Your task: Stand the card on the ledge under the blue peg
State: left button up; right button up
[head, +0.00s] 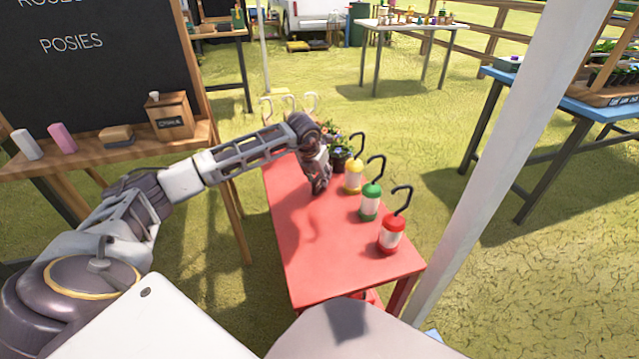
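My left gripper (318,188) points down over the far half of the red table (320,255), left of the yellow lantern. Its fingertips are small and dark, and I cannot tell whether they are open or hold anything. A wooden ledge (75,155) runs below the chalkboard (95,70) at the left. I cannot make out a card or a blue peg in this view. My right gripper is not in view.
Yellow (353,177), green (370,203) and red (391,235) lanterns with dark hooks line the table's right side. A flower pot (340,158) stands behind the gripper. Chalks, an eraser (117,135) and a wooden box (170,117) occupy the ledge. A white post (510,150) rises at right.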

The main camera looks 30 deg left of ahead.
pick_arm(q)
jog(key=c, duration=0.9)
grip_shut()
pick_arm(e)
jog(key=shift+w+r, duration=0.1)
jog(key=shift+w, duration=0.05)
pick_arm(q)
jog(key=shift+r, duration=0.15)
notch_tip(320, 180, up, 7)
jog(key=p, duration=0.3)
jog(key=shift+r, duration=1)
jog(key=shift+r+p, duration=0.35)
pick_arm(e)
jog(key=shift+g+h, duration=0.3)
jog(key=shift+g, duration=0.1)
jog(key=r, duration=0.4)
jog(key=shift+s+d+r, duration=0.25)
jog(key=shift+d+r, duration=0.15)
